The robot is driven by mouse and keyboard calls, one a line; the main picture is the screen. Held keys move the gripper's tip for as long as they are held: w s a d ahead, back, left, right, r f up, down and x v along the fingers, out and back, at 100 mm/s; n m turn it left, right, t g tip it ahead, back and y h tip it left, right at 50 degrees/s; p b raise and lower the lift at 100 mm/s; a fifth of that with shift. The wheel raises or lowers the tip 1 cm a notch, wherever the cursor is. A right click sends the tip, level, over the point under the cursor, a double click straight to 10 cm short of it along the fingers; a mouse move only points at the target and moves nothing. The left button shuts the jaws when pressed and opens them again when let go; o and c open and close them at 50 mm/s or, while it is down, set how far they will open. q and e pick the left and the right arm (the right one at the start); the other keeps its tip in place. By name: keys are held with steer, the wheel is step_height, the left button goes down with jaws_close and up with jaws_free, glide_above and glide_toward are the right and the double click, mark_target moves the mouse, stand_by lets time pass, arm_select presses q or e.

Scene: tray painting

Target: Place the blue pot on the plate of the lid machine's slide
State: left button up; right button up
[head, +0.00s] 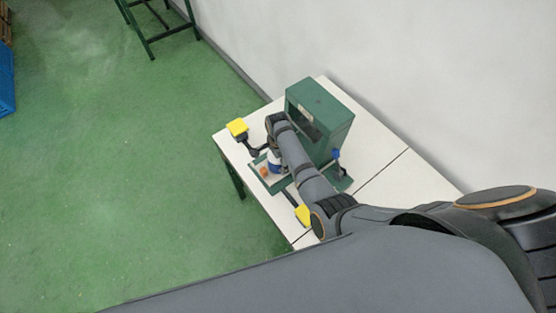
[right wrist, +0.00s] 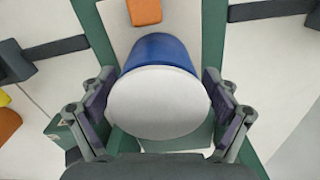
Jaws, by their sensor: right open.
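The blue pot (right wrist: 160,52), with a round white top, stands on the pale plate (right wrist: 112,14) of the green-framed slide in the right wrist view. In the head view the pot (head: 274,163) shows partly beside my right arm. My right gripper (right wrist: 160,112) is open, with one finger on each side of the pot and small gaps visible. In the head view the gripper (head: 266,153) is at the slide, partly hidden by my arm. The green lid machine (head: 325,105) stands behind it. My left gripper is not in view.
An orange block (right wrist: 145,11) sits on the slide beyond the pot. Two yellow pads on dark arms, one at the back left (head: 237,128) and one at the front (head: 303,215), flank the slide. A blue-topped part (head: 336,154) stands right of the machine. White table (head: 375,165) is clear at right.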

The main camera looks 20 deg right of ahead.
step_height(320, 180, up, 9)
steer(key=p, duration=0.8)
steer(key=shift+r+p, duration=0.1)
steer(key=shift+p, duration=0.2)
steer(key=shift+r, duration=1.3)
steer(key=shift+s, duration=0.1)
